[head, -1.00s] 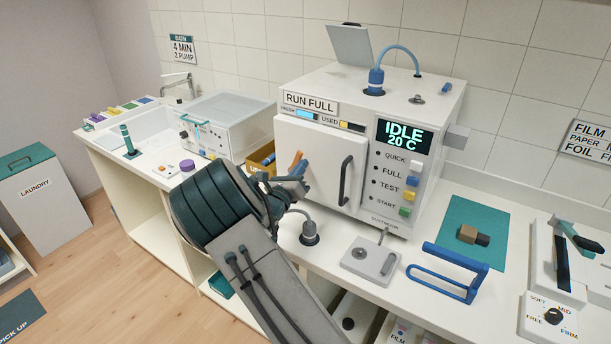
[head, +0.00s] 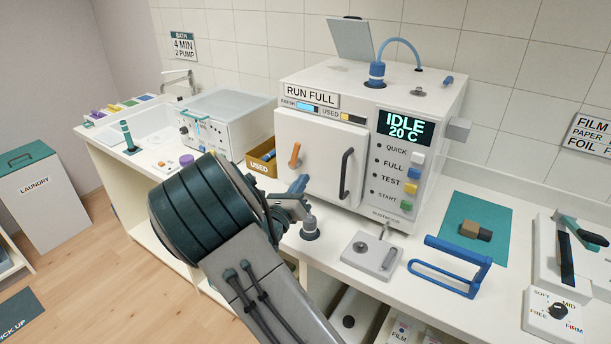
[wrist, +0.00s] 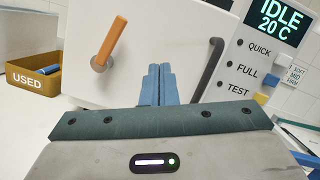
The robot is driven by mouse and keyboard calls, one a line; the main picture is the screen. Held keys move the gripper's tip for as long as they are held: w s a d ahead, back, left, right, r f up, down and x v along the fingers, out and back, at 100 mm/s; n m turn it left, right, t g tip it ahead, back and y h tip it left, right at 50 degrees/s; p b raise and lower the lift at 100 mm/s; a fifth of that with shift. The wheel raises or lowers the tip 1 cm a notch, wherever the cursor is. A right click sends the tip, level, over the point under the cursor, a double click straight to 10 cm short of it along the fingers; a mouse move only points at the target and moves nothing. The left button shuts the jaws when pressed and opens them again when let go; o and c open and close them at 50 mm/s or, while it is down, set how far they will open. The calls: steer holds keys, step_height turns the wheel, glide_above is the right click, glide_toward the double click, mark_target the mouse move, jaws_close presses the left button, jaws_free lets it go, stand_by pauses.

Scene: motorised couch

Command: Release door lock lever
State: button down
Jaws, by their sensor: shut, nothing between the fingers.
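The orange lock lever (head: 295,155) sits on the left part of the white autoclave door (head: 318,163) and points up with a slight tilt. In the wrist view the lever (wrist: 113,40) runs from its round pivot at lower left up to the right. My gripper (head: 301,182) is in front of the door, lower and to the right of the lever, apart from it. In the wrist view its blue fingers (wrist: 157,84) are together and empty, between the lever and the dark door handle (wrist: 208,68). The handle also shows in the head view (head: 346,174).
A yellow box marked USED (head: 262,160) stands left of the machine. A metal plug fitting (head: 310,228) and a grey plate (head: 372,257) sit on the counter near my arm. A blue frame (head: 455,268) stands farther right. The display (head: 405,127) reads IDLE 20 C.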

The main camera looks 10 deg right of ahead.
steer(key=shift+s+a, duration=0.3)
steer(key=shift+s, duration=0.25)
steer(key=shift+s+a, duration=0.3)
steer(key=shift+s, duration=0.2)
